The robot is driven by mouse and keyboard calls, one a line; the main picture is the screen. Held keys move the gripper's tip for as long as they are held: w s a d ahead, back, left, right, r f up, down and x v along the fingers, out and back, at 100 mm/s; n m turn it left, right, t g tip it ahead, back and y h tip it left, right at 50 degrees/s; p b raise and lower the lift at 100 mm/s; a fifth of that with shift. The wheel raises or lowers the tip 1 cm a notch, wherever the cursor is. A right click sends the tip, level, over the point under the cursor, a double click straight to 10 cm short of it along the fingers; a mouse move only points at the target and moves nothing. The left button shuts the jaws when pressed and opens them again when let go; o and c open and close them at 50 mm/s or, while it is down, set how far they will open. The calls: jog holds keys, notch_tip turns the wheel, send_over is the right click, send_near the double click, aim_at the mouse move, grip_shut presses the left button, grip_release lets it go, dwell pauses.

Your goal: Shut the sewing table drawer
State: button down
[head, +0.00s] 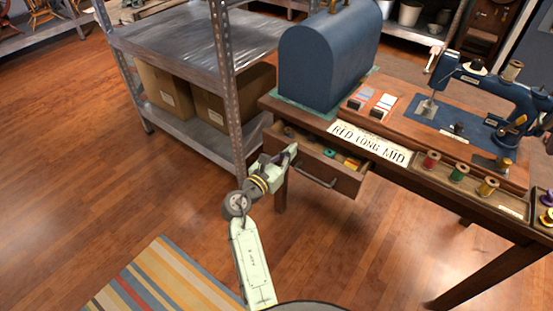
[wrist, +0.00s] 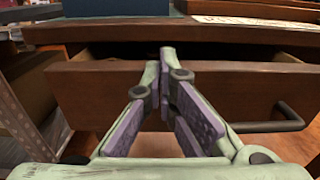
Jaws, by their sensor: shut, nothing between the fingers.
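The sewing table (head: 440,203) stands at the right in the head view. Its wooden drawer (head: 338,178) is pulled partly open, with thread spools and other small items inside. The drawer front (wrist: 85,90) spans the wrist view, with a dark gap above it under the tabletop edge (wrist: 120,33). A dark bar handle (head: 316,177) is on the drawer front; it also shows at the right in the wrist view (wrist: 275,125). My gripper (head: 291,150) is shut and empty, at the drawer front, left of the handle. Whether its fingertips (wrist: 167,60) touch the wood I cannot tell.
A metal shelf (head: 190,45) with cardboard boxes (head: 165,95) stands left of the table. A blue domed case (head: 325,60), a sewing machine (head: 500,95) and a sign (head: 368,143) are on the tabletop. A striped rug (head: 165,280) lies on open floor at the front.

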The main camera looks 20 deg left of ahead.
jog(key=shift+p+x, duration=0.3)
jog(key=shift+x, duration=1.8)
jog(key=shift+s, duration=0.1)
